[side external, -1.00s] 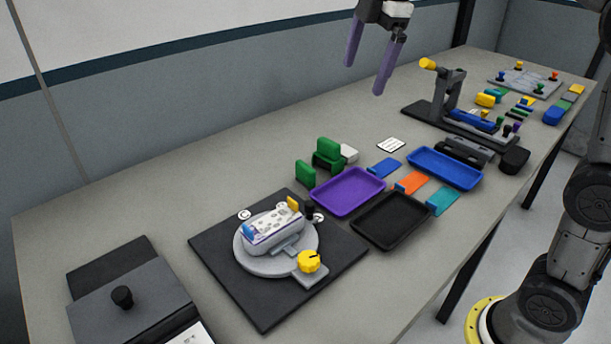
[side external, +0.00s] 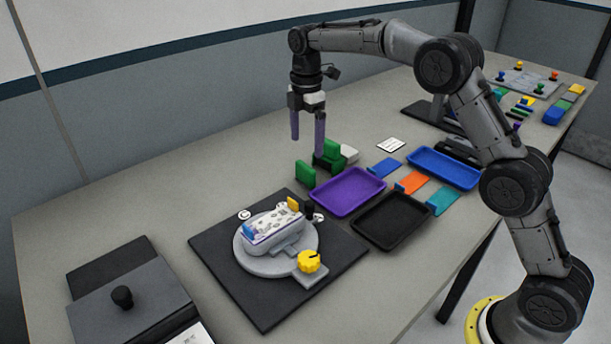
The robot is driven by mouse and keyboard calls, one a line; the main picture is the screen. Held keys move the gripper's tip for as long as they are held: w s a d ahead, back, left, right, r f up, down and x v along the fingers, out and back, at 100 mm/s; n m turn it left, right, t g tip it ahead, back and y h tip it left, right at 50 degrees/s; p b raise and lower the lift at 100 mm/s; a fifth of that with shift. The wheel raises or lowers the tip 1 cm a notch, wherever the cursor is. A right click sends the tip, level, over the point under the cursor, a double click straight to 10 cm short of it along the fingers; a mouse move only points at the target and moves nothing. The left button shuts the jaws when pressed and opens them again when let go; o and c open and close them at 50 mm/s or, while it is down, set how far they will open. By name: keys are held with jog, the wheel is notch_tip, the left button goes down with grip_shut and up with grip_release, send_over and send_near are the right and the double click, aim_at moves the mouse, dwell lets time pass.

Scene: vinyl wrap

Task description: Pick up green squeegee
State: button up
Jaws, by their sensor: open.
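Green pieces stand on the table behind the purple tray. One is a small upright green block (side external: 305,175); the other is a larger stepped green piece (side external: 331,152) to its right. I cannot tell for sure which of them is the green squeegee. My gripper (side external: 307,147) hangs pointing down above and just behind the green pieces. Its two purple fingers are apart with nothing between them. The right finger overlaps the left part of the larger green piece in the picture; I cannot tell whether they touch.
A white block (side external: 348,154) sits right beside the larger green piece. A turntable fixture (side external: 277,263) on a dark mat stands front left. The table behind the gripper is clear.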

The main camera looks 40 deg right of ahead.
aim_at(305, 165)
notch_tip(305, 165, down, 8)
jog(key=shift+w+f, duration=0.1)
jog(key=shift+w, duration=0.05)
dwell(0.4)
jog(key=shift+c, duration=0.2)
jog(key=c, duration=1.1)
jog(key=shift+o, duration=0.2)
